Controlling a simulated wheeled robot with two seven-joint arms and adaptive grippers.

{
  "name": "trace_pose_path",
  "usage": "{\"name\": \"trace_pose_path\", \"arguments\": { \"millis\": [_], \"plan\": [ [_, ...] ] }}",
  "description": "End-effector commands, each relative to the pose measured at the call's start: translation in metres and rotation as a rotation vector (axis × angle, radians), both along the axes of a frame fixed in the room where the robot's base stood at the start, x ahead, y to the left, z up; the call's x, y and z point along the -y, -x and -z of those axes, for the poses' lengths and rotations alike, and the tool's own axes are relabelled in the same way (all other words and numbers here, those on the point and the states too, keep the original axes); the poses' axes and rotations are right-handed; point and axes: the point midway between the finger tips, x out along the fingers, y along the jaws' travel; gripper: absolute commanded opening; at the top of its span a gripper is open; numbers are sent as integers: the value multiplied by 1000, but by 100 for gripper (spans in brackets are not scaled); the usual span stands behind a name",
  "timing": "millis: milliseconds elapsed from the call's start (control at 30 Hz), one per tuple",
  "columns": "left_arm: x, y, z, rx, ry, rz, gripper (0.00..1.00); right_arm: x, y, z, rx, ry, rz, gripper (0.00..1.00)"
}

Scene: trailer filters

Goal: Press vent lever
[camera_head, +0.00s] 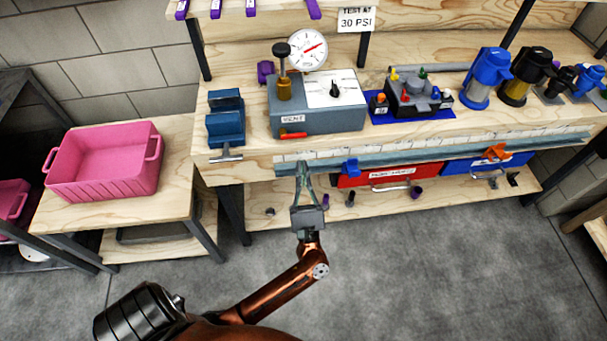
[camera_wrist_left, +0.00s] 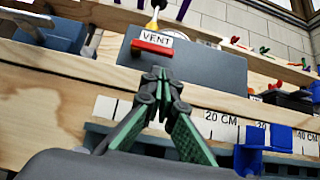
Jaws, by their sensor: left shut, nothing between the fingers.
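The vent lever (camera_head: 292,135) is a small red bar on the front of the grey-blue test box (camera_head: 325,122), below the VENT label. It also shows in the left wrist view (camera_wrist_left: 152,47), just above and a little left of the fingertips. My left gripper (camera_head: 302,165) is shut and empty, in front of the bench edge and below the lever. In the left wrist view its fingertips (camera_wrist_left: 160,75) meet and point toward the box, apart from the lever as far as I can tell. My right gripper is not in view.
A blue vise (camera_head: 226,120) stands left of the box. A white ruler strip (camera_head: 430,137) runs along the bench front. A pressure gauge (camera_head: 307,49) rises behind the box. A pink bin (camera_head: 105,165) sits on the side table. Red (camera_head: 380,174) and blue drawers lie below the bench top.

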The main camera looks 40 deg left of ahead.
Motion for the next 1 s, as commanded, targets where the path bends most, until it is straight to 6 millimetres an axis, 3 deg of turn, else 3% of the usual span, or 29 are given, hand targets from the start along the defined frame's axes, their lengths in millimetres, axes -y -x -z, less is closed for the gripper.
{"name": "trace_pose_path", "arguments": {
  "millis": [200, 400, 1000],
  "plan": [
    [-20, -17, -26, 2, -1, -1, 0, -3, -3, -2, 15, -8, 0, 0],
    [-30, -25, -39, 0, -1, -1, 0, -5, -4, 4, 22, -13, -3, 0],
    [-30, -28, -41, 21, 18, 1, 0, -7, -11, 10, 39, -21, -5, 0]
  ]
}}
